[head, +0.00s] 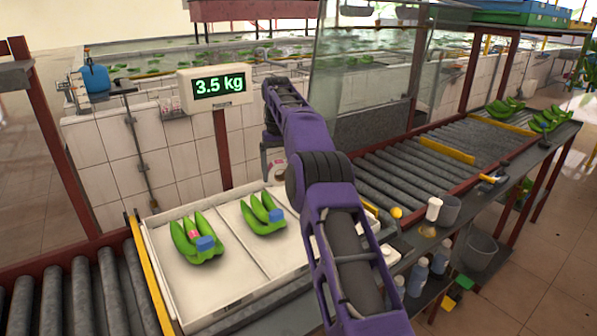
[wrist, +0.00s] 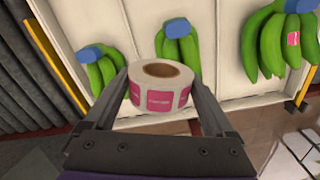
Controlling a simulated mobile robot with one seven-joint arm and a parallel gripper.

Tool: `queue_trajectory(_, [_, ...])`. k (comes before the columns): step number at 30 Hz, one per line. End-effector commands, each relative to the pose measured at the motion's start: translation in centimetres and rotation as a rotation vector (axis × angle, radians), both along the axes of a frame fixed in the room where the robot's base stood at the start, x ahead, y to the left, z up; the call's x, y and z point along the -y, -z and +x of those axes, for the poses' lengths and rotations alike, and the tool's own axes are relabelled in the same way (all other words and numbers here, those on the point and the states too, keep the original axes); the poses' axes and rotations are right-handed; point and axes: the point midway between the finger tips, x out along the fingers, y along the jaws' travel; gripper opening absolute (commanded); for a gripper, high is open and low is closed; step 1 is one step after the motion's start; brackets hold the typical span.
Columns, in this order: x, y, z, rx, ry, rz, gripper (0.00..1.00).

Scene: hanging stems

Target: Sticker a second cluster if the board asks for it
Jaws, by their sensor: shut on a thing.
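My gripper (wrist: 160,90) is shut on a roll of pink-and-white stickers (wrist: 160,92), held above the tray in the wrist view. Behind the roll is a green banana cluster (wrist: 180,55) with a blue pad on its crown; no sticker shows on it. Another blue-padded cluster (wrist: 98,70) lies to its left, also with no sticker in view. A cluster (wrist: 268,45) at the right bears a pink sticker (wrist: 293,38). In the head view, the left cluster (head: 183,240) has a pink mark, and the one beside it (head: 258,220) shows none. The display board (head: 219,86) reads 3.5 kg.
The white divided tray (head: 222,290) sits on a roller conveyor (head: 85,295). My arm hides its right part in the head view. More bananas (head: 505,110) lie at the far right. Bottles and buckets (head: 480,250) stand on a lower shelf at right.

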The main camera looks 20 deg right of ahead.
Motion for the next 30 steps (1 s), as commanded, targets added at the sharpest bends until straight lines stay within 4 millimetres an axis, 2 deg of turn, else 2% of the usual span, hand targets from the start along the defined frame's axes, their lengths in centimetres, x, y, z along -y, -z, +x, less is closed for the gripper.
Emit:
queue_trajectory(1, [-1.0,0.3,0.3,0.001,-0.019,-0.001,0.22])
queue_trajectory(6, [-2.4,0.8,0.6,0.000,-0.052,-0.001,0.22])
queue_trajectory(11, [-2.5,1.5,0.7,-0.001,-0.055,-0.001,0.22])
queue_trajectory(24, [-2.5,5.5,0.6,-0.002,-0.054,0.000,0.22])
queue_trajectory(30, [-2.5,6.3,0.6,-0.001,-0.054,0.000,0.22])
